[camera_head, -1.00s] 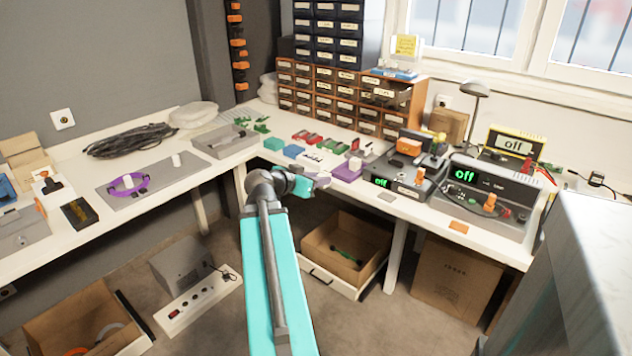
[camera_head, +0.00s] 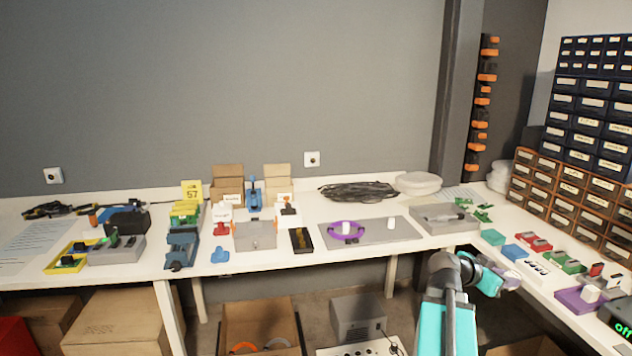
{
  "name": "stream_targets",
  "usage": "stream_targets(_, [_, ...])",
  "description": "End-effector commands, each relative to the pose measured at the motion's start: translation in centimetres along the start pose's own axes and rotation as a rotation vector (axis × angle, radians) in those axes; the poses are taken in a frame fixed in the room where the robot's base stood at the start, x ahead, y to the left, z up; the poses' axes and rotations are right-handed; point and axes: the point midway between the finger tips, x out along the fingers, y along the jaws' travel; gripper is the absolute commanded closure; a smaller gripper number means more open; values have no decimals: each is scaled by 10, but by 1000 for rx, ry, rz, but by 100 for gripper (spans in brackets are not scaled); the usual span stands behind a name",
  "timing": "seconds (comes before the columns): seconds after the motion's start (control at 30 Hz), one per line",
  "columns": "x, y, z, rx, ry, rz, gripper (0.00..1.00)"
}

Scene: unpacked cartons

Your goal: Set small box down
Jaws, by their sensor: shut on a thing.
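My gripper (camera_head: 507,279) is at the lower right, at the end of my teal and grey arm, in front of the bench corner. It is shut on a small pale grey-lilac thing (camera_head: 513,275), taken as the small box. The thing is tiny in this view and partly hidden by the wrist, so its shape is unclear. It appears held up near the front edge of the right-hand bench, and I cannot tell whether it touches anything. The white bench (camera_head: 300,268) runs along the back wall and turns toward me at the right.
A teal box (camera_head: 493,237), a blue box (camera_head: 515,252) and a purple block (camera_head: 577,300) lie near my gripper. A grey tray (camera_head: 430,226) and a grey mat with a purple ring (camera_head: 346,230) are left of them. Open cartons (camera_head: 235,320) stand on the floor.

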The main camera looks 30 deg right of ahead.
Motion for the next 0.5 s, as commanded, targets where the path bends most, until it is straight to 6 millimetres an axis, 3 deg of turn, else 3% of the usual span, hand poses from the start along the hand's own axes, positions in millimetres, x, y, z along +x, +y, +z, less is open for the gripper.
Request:
stream_targets(0.1, [-25,-29,-3,-20,0,-48,99])
stream_targets(0.5, [-106,-112,8,-84,0,-203,99])
